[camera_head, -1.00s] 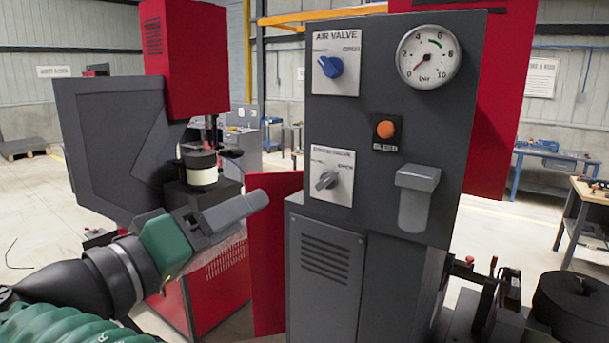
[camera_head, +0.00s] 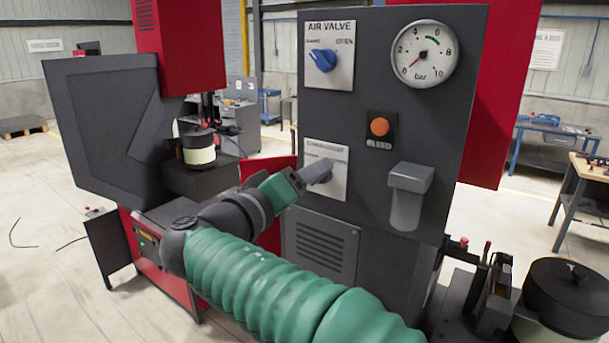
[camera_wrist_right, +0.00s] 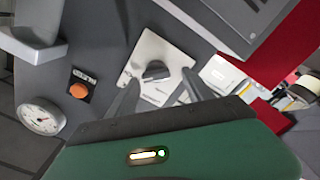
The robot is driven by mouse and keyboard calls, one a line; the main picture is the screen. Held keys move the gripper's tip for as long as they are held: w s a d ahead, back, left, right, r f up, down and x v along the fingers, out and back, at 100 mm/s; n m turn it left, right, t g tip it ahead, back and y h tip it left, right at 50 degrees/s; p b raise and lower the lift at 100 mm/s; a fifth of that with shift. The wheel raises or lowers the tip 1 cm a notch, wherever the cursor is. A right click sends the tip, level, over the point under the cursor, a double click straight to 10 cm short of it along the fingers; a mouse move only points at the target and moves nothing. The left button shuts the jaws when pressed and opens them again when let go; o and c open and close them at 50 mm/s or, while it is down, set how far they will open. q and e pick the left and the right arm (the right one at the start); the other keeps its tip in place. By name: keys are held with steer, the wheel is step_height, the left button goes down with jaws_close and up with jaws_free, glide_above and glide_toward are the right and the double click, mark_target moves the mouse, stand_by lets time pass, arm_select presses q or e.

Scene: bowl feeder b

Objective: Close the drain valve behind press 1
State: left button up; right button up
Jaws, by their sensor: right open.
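The grey drain valve knob (camera_head: 322,169) sits on a white label plate (camera_head: 327,152), low on the dark panel behind the press. The plate's lettering is too blurred to read. My right gripper (camera_head: 305,177) reaches the knob from the lower left, and its fingers partly cover the plate. In the right wrist view, the knob (camera_wrist_right: 155,71) lies ahead of and between the tips of the two parted fingers (camera_wrist_right: 160,84). I cannot tell whether either finger touches it. My left gripper is not in view.
Above is the air valve with a blue knob (camera_head: 323,60). A pressure gauge (camera_head: 426,54), an orange button (camera_head: 380,127) and a grey filter housing (camera_head: 408,195) are on the panel to the right. The red and grey press (camera_head: 110,140) stands at left.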

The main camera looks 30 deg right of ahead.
steer(key=shift+s+d, duration=0.1)
steer(key=shift+d, duration=0.3)
steer(key=shift+c, duration=0.3)
steer(key=shift+s+d+f, duration=0.1)
steer(key=shift+d, duration=0.3)
steer(key=c, duration=0.5)
steer(key=shift+a, duration=0.3)
steer(key=c, duration=0.7)
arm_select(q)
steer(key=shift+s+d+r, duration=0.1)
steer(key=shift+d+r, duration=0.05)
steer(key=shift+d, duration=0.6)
arm_select(e)
jaws_close()
